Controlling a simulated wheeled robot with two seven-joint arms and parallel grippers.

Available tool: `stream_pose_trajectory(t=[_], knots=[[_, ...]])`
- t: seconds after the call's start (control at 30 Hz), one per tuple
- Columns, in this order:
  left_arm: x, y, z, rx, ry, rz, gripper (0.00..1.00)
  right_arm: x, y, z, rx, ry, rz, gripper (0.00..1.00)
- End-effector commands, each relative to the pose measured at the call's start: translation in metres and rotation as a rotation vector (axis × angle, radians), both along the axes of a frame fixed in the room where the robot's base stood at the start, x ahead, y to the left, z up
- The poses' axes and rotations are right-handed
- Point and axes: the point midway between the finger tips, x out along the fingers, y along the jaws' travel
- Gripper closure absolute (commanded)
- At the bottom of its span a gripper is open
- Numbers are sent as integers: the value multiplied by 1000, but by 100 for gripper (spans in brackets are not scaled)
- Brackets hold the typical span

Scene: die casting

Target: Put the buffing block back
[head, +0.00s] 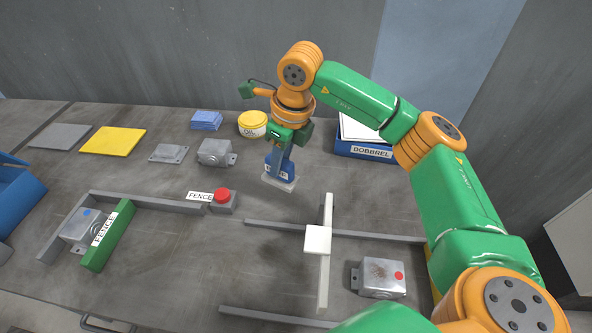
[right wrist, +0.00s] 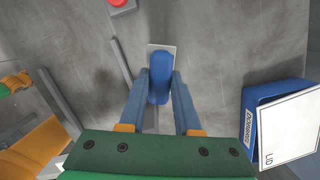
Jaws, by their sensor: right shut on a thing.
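The buffing block (head: 281,182) has a pale grey flat base and a blue body, which shows in the right wrist view (right wrist: 160,75). My right gripper (head: 279,165) is shut on its blue body, with one finger on each side; its fingers also show in the right wrist view (right wrist: 159,92). The block is upright with its base down over the middle of the grey table. I cannot tell whether the base touches the table. My left gripper is not in view.
A blue box labelled DOBBREL (head: 365,151) stands right of the block. Behind are a yellow oil tin (head: 253,124) and blue pads (head: 206,120). A red button box (head: 222,202) and grey fence (head: 150,201) lie front left. A white cross piece (head: 323,270) stands front right.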

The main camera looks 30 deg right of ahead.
Motion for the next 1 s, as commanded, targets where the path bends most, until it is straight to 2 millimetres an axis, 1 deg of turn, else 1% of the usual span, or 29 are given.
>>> stream_pose_trajectory(t=[0.03, 0.1, 0.27, 0.33, 0.4, 0.5, 0.67, 0.77, 0.8, 0.9, 1.0], knots=[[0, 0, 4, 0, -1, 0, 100, 1, -10, -11, -2, 6, -5, 100], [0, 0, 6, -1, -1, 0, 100, 5, -19, -23, 0, 3, -2, 100], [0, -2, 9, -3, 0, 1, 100, 9, -36, -44, -2, 4, -2, 100], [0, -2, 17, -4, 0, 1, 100, 9, -36, -57, -1, 4, 3, 100], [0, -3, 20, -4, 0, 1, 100, 9, -35, -69, 0, 3, 2, 100], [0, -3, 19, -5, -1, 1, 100, 10, -35, -75, 0, -1, 3, 100], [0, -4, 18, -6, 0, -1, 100, 10, -35, -76, 0, -1, 3, 100], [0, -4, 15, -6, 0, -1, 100, 10, -35, -79, 0, -1, 3, 100], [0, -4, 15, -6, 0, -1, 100, 10, -35, -79, 0, -1, 3, 63], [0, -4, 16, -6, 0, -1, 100, 10, -35, -78, 0, -1, 3, 38], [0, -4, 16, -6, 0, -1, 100, 10, -35, -78, 0, -1, 3, 38]])
